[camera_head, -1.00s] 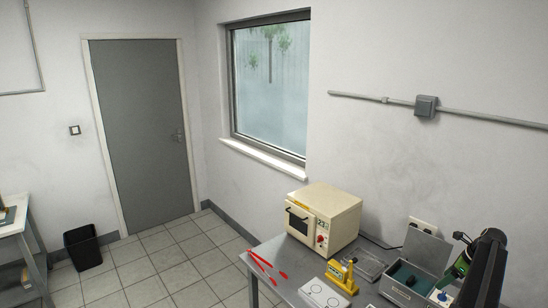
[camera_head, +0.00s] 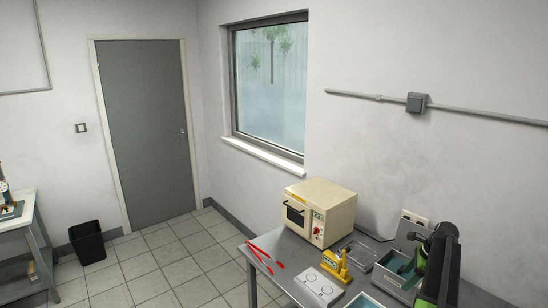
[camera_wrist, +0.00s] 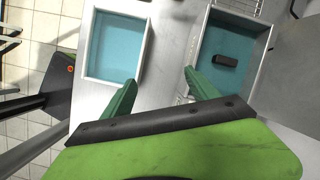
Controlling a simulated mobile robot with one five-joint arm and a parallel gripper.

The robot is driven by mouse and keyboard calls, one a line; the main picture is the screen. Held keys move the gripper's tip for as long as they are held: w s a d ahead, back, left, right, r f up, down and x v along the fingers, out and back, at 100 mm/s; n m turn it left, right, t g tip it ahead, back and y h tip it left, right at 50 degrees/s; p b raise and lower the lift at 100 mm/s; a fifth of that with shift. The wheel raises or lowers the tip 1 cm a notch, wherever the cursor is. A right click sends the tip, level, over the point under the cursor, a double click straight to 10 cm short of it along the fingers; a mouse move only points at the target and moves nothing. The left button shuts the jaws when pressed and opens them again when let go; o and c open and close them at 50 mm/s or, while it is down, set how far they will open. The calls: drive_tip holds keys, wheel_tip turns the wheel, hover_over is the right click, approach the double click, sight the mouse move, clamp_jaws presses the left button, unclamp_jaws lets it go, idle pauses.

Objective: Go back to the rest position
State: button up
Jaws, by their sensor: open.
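My gripper (camera_wrist: 160,77) is open in the wrist view, its two green fingers spread apart with nothing between them. It hangs above the bench, between a shallow tray with a blue-teal floor (camera_wrist: 88,45) on the left and a grey box with a teal lining (camera_wrist: 267,48) on the right. A small dark block (camera_wrist: 227,60) lies in the box. In the head view my dark arm stands at the lower right and hides part of the grey box (camera_head: 380,276).
On the grey bench stand a cream oven (camera_head: 320,208), a yellow tool (camera_head: 335,264), red-handled tools (camera_head: 262,257) and a white plate with two circles (camera_head: 318,287). A black bin (camera_head: 87,242) stands on the floor by the door. The tiled floor left of the bench is clear.

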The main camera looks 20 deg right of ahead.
drive_tip(key=w+a+f+n+g+b, duration=0.1)
drive_tip(key=w+a+f+n, duration=0.2)
drive_tip(key=a, duration=0.7)
drive_tip(key=w+a+n+b, duration=0.1)
drive_tip(key=w+a+n, duration=0.3)
drive_tip(key=a, duration=0.6)
drive_tip(key=w+a+f+n+g+b, duration=0.15)
drive_tip(key=a+n, duration=0.35)
drive_tip(key=a, duration=0.5)
drive_tip(key=s+a+f+n+h+b, duration=0.1)
drive_tip(key=a+n, duration=0.6)
drive_tip(key=a, duration=0.7)
drive_tip(key=s+a+f+n+b, duration=0.2)
drive_tip(key=a+n, duration=0.6)
drive_tip(key=a, duration=0.7)
drive_tip(key=shift+s+a+f+g+h, duration=0.15)
drive_tip(key=shift+s+f+g+h, duration=0.3)
drive_tip(key=shift+s, duration=0.5)
